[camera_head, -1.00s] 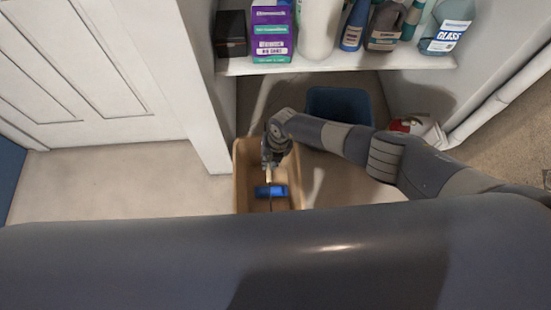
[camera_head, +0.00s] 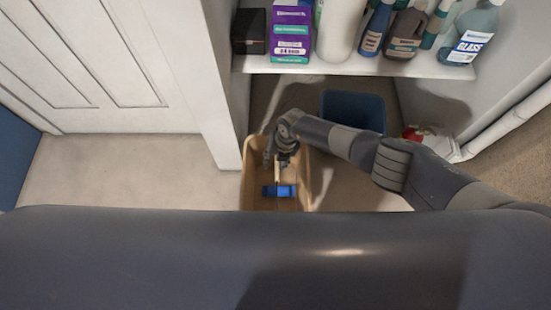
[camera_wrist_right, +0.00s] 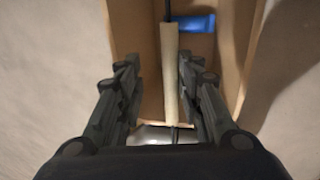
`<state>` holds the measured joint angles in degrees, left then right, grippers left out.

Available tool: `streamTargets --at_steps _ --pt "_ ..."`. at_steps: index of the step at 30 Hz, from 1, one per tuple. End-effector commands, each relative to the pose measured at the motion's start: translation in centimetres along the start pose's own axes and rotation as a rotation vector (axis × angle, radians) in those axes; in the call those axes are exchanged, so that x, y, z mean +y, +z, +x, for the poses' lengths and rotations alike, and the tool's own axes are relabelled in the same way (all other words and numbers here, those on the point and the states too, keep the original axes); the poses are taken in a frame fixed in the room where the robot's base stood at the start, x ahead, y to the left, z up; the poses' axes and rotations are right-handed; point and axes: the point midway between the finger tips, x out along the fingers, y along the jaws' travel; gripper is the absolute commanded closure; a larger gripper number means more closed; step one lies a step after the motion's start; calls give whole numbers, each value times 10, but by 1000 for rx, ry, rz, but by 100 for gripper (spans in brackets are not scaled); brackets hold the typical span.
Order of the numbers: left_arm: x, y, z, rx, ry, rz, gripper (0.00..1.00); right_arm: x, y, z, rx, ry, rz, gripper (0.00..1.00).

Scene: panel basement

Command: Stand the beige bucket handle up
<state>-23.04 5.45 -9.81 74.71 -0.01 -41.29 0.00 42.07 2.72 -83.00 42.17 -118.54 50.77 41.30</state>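The beige bucket (camera_head: 306,160) stands on the floor below the shelf, with a blue object (camera_head: 279,191) inside. It also shows in the right wrist view (camera_wrist_right: 232,72). The bucket's handle has a pale grip (camera_wrist_right: 171,75) on a thin dark wire. The grip lies between the two fingers of my right gripper (camera_wrist_right: 158,66), with visible gaps, so the gripper looks open. In the head view my right gripper (camera_head: 277,165) is over the bucket's opening and covers part of it. My left gripper is not in view.
A blue bin (camera_head: 354,109) stands behind and right of the bucket. A shelf (camera_head: 340,66) with bottles and a purple box (camera_head: 291,35) overhangs behind. A wall edge (camera_head: 222,130) is close on the left. Open floor (camera_head: 130,172) lies further left.

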Motion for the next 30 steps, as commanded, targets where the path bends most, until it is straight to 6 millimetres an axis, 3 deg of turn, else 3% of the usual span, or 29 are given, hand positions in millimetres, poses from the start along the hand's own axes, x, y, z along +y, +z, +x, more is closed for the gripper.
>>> streamTargets --at_steps 11,30 --pt "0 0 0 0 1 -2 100 -1 1 -11 -1 -1 -1 66" --pt "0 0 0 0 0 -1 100 -1 1 -98 -2 -1 -1 66"
